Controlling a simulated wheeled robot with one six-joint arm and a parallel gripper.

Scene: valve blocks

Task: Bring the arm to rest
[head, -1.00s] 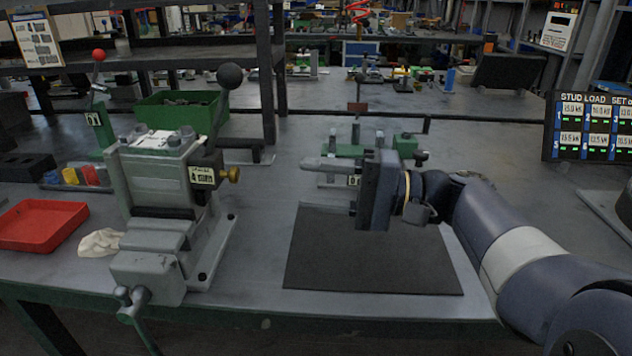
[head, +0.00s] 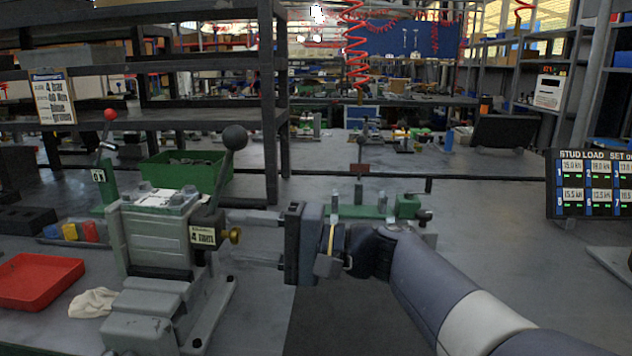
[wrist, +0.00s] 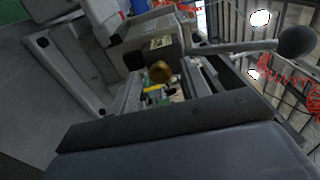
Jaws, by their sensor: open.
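My gripper (head: 258,240) is in the middle of the head view. Its two fingers point left and stand apart with nothing between them. It is raised above the bench, just right of the grey valve block (head: 160,240), near the block's brass knob (head: 234,235). I cannot tell whether the fingertips touch the block. In the wrist view the knob (wrist: 160,71) and the block (wrist: 150,42) lie beyond the gripper body, which covers the lower part. My arm reaches in from the lower right.
A black-balled lever (head: 234,138) rises from the block. A green fixture (head: 375,210) stands behind my gripper. A dark mat (head: 325,325) lies below my arm. A red tray (head: 38,280) and a white cloth (head: 93,302) are at left. A stud load display (head: 590,183) stands at right.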

